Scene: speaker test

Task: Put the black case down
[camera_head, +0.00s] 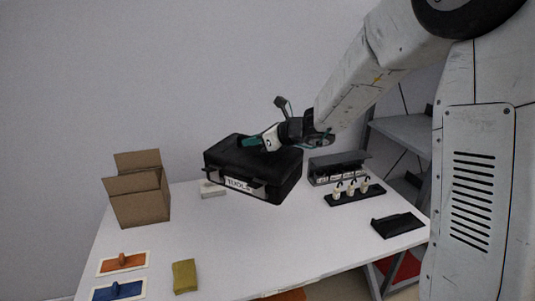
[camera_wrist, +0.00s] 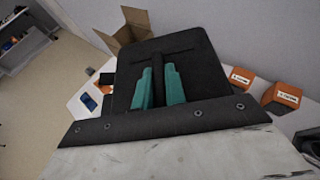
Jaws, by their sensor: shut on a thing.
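The black case (camera_head: 285,176) has a white label reading "TOOLS" on its front and hangs slightly tilted over the back middle of the white table (camera_head: 225,255). It appears to be above the tabletop, though its lowest edge is hard to judge. My gripper (camera_head: 256,140) is shut on it from above. In the wrist view, the teal fingers of my gripper (camera_wrist: 159,82) close around a dark bar, likely the handle, on the broad face of the case (camera_wrist: 207,72). The case hides part of the table behind it.
An open cardboard box (camera_head: 140,205) stands left. Small bottles on a black tray (camera_head: 372,193), a grey bin (camera_head: 340,165) and a black item (camera_head: 398,225) are right. The front middle is clear.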

